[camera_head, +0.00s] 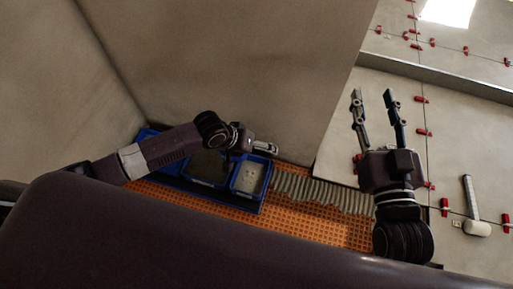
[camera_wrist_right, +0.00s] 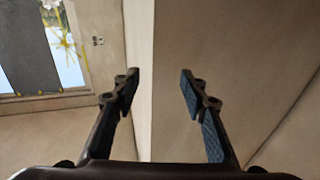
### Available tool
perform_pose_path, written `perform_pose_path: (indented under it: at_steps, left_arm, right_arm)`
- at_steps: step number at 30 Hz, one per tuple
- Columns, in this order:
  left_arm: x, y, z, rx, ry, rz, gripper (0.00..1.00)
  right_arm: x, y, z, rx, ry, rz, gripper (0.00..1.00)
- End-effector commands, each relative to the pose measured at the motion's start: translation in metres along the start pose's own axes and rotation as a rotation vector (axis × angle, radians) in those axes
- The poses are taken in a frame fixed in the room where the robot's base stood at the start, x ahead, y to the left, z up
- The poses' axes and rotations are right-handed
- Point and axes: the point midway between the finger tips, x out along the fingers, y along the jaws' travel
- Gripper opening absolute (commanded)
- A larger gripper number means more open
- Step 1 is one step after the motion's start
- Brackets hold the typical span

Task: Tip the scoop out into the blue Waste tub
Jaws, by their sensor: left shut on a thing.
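My left gripper (camera_head: 262,147) is over the right end of a blue tray (camera_head: 215,196). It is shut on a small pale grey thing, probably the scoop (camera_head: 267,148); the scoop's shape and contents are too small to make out. In the tray stand a blue tub with a dark inside (camera_head: 206,168) and a blue tub with pale contents (camera_head: 250,178), just below the gripper. No label is readable, so I cannot tell which is Waste. My right gripper (camera_head: 374,97) is open and empty over the pale tiles; its spread fingers also show in the right wrist view (camera_wrist_right: 160,80).
An orange mat (camera_head: 300,217) lies under the tray, with a grey ridged strip (camera_head: 320,192) right of it. A white-headed mallet (camera_head: 476,228) and several red clips (camera_head: 422,132) lie on the tiled floor at right. A beige wall (camera_head: 230,60) rises behind the tray.

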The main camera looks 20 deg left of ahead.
Motion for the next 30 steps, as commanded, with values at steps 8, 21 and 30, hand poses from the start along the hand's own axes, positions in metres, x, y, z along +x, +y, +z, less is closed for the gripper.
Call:
perform_pose_path:
  at_steps: [8,21,30]
  left_arm:
    - [-0.002,0.001,-0.001,0.006,0.0,-0.015,0.57]
    - [-0.005,0.002,-0.002,0.016,0.001,-0.04,0.57]
    - [-0.006,0.003,-0.003,0.024,0.0,-0.057,0.57]
  right_arm:
    - [-0.005,0.004,0.028,-0.003,-0.132,0.008,0.4]
    - [-0.021,0.01,0.072,-0.005,-0.342,0.02,0.4]
    - [-0.036,0.013,0.097,-0.006,-0.47,0.028,0.4]
